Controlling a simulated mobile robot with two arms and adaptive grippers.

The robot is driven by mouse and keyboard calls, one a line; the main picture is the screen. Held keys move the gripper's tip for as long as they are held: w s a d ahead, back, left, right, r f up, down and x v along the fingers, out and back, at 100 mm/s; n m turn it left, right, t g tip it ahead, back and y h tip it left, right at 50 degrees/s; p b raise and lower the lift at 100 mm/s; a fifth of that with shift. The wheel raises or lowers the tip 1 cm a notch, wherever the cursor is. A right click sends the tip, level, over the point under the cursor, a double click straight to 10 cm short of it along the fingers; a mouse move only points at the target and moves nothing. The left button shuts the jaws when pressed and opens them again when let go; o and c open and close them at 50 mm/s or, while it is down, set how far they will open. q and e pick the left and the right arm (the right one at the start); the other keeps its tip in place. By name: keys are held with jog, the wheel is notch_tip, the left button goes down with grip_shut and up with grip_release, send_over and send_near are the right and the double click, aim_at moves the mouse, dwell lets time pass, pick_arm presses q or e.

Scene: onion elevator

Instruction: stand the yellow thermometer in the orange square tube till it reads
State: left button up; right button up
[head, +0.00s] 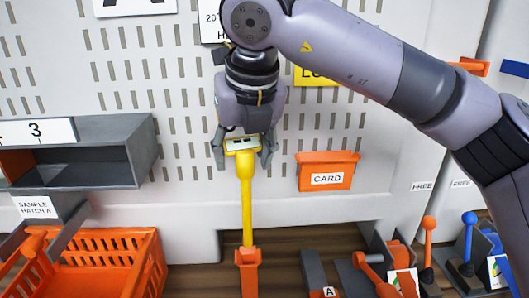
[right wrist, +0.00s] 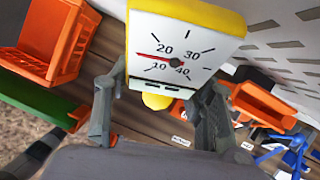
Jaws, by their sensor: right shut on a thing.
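The yellow thermometer (head: 246,195) stands upright in the head view, its stem running down to the orange square tube (head: 248,272). The stem's lower end meets the tube's top and looks to be inside it; how deep is hidden. My right gripper (head: 241,152) points down and is shut on the thermometer's head, one finger on each side. In the right wrist view the thermometer's white dial (right wrist: 180,48) faces the camera, its red needle pointing left between 10 and 20. The right gripper's fingers (right wrist: 158,105) show below the dial. My left gripper is not in view.
An orange basket (head: 100,240) stands at left below a grey shelf box (head: 85,172). An orange CARD holder (head: 326,158) hangs on the slotted wall, right of the gripper. Orange (head: 429,224) and blue (head: 469,218) levers stand at lower right, near the tube's wooden surface.

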aim_at(245, 221)
jog(key=shift+a+f+b, duration=0.1)
jog(key=shift+f+b, duration=0.2)
jog(key=shift+f, duration=0.3)
jog(key=shift+f+b, duration=0.45)
jog(key=shift+f, duration=0.6)
jog(key=shift+f+b, duration=1.5)
pick_arm(q)
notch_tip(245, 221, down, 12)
jog(key=b, duration=0.7)
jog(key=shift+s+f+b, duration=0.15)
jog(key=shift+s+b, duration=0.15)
jog(key=shift+b, duration=0.1)
pick_arm(e)
jog(key=shift+f, duration=4.1)
jog(key=o, duration=1.6)
jog(key=shift+o, duration=0.2)
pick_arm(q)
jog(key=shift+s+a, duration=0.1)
pick_arm(e)
jog(key=shift+s+r, duration=0.1)
jog(key=shift+r, duration=0.05)
